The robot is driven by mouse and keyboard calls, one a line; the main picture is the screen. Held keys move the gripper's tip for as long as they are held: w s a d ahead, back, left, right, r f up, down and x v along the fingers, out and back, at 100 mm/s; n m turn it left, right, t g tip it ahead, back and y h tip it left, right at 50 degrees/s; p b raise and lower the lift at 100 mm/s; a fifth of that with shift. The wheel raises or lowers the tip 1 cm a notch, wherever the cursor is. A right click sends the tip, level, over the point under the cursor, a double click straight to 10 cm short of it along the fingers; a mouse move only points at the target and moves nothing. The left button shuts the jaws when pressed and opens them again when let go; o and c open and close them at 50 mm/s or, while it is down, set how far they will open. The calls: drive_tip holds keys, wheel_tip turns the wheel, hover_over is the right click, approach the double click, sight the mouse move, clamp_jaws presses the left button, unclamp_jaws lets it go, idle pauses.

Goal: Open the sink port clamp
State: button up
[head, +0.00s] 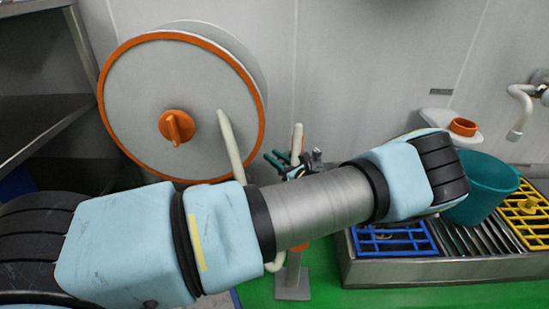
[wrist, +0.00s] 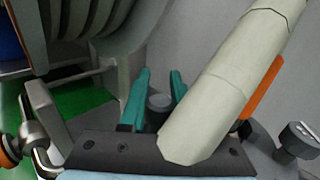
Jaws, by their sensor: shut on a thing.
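My gripper (wrist: 159,88) has its two teal fingers either side of a small grey round-topped knob (wrist: 159,102), and is shut on it. I cannot tell for certain whether this knob belongs to the sink port clamp. In the head view my gripper (head: 278,161) shows only in part, beyond my forearm, beside dark metal fittings (head: 317,160). A thick cream hose or tube (wrist: 232,80) crosses the near right of the wrist view and hides part of what lies behind. An orange strip (wrist: 262,92) shows beside it.
A large grey hose reel (head: 150,90) with an orange rim hangs on the wall. At right are a metal drain counter (head: 400,270), blue rack (head: 395,240), yellow rack (head: 527,212) and teal bucket (head: 485,185). Dark shelves (head: 40,130) stand left.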

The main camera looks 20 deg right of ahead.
clamp_jaws()
idle(0.8)
